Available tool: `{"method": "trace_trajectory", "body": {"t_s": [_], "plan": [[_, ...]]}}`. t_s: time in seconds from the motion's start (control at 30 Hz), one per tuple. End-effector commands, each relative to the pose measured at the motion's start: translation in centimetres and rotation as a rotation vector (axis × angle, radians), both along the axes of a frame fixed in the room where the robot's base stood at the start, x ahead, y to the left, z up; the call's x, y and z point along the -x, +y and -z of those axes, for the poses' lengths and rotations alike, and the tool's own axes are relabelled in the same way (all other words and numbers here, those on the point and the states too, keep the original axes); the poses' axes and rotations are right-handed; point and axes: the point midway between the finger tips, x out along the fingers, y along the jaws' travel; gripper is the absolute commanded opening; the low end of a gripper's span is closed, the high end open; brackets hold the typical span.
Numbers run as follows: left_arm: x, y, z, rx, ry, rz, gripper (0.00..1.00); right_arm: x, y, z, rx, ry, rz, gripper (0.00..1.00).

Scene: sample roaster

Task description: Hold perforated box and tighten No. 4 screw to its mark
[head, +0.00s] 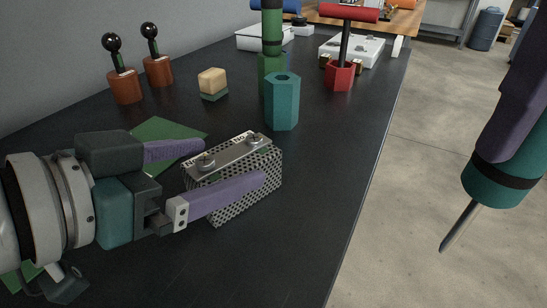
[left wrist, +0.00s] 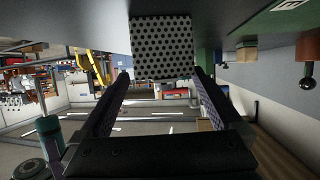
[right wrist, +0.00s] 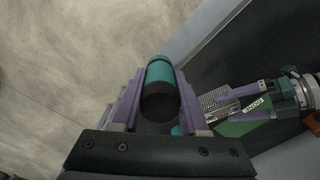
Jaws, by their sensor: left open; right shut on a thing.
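The perforated box (head: 237,187) stands on the dark table. Its top plate carries No. labels and two screws, a nearer one (head: 205,162) and a farther one (head: 254,140); the label numbers are not readable. My left gripper (head: 232,165) is open, with one finger along the box's near side and the other behind it. In the left wrist view the box (left wrist: 163,48) shows between the fingertips. My right gripper (right wrist: 160,85) is shut on the teal handle of a screwdriver (head: 503,180). The screwdriver's shaft points down, right of the table and apart from the box.
A teal hexagonal block (head: 282,103) stands just behind the box, before a green tool. A red holder (head: 341,75) with a red-handled tool is farther back. Two black-knobbed brown pieces (head: 126,86) stand at left. The table's right front is clear.

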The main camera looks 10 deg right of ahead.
Motion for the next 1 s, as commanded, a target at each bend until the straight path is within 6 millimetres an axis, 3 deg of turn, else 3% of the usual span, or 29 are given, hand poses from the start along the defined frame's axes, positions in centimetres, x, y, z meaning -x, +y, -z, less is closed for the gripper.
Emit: {"method": "trace_trajectory", "body": {"t_s": [0.2, 1.0], "plan": [[-0.01, 0.01, 0.0, 0.0, 0.0, 0.0, 0.99, -0.01, 0.01, -0.03, 0.0, -0.001, 0.0, 0.0], [0.04, 0.04, 0.07, 0.0, 0.003, -0.001, 0.09, -0.01, 0.0, -0.02, 0.0, -0.001, 0.0, 0.0]]}}
